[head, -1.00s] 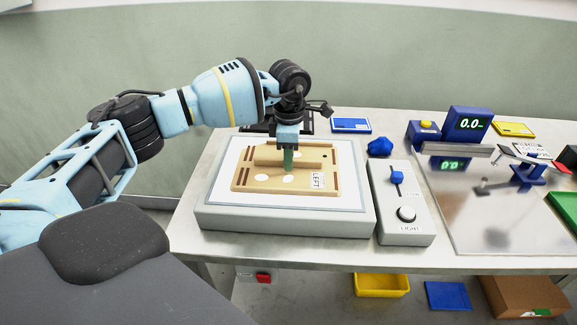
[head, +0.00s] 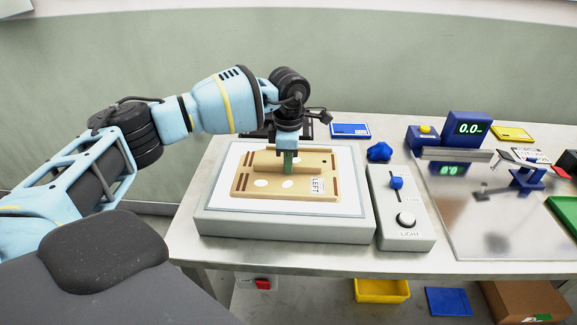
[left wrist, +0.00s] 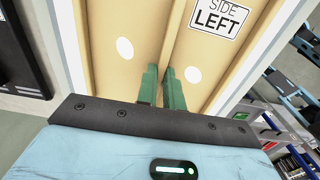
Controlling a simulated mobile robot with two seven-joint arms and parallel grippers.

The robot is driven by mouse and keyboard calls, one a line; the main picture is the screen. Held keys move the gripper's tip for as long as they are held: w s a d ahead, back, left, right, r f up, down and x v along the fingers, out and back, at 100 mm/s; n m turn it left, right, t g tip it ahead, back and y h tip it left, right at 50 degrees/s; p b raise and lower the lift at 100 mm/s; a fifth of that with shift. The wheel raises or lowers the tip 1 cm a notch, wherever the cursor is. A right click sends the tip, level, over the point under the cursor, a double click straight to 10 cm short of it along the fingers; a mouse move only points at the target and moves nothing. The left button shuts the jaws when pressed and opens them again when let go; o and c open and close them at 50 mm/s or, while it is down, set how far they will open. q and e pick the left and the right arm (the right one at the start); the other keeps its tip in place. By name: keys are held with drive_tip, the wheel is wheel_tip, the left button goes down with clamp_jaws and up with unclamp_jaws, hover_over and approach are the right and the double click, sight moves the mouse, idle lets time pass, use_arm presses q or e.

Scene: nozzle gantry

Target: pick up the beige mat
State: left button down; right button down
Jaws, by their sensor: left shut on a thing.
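The beige mat (head: 262,187) is a flat tan board with white round spots, dark slots and a raised rib along it. It lies on the pale top of a grey light box (head: 285,228) in the head view; I cannot tell whether there is a gap under it. It fills much of the left wrist view (left wrist: 125,80), with a "SIDE LEFT" label. My left gripper (head: 288,166) points down, its green fingers shut on the rib; they also show in the left wrist view (left wrist: 162,75). My right gripper is not in view.
A grey control box (head: 401,210) with a blue slider knob stands right of the light box. A blue lump (head: 380,151), a blue tray (head: 350,130) and a scale with a display (head: 467,128) lie farther right. A metal plate (head: 495,215) covers the table's right side.

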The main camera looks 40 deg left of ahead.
use_arm(q)
drive_tip(key=r, duration=0.3)
drive_tip(key=shift+s+d+r, duration=0.35)
drive_tip(key=s+d+m, duration=1.3)
drive_tip(key=s+m, duration=0.1)
drive_tip(key=m, duration=1)
drive_tip(key=shift+s+f, duration=0.15)
drive_tip(key=shift+s, duration=0.05)
drive_tip(key=shift+d, duration=0.1)
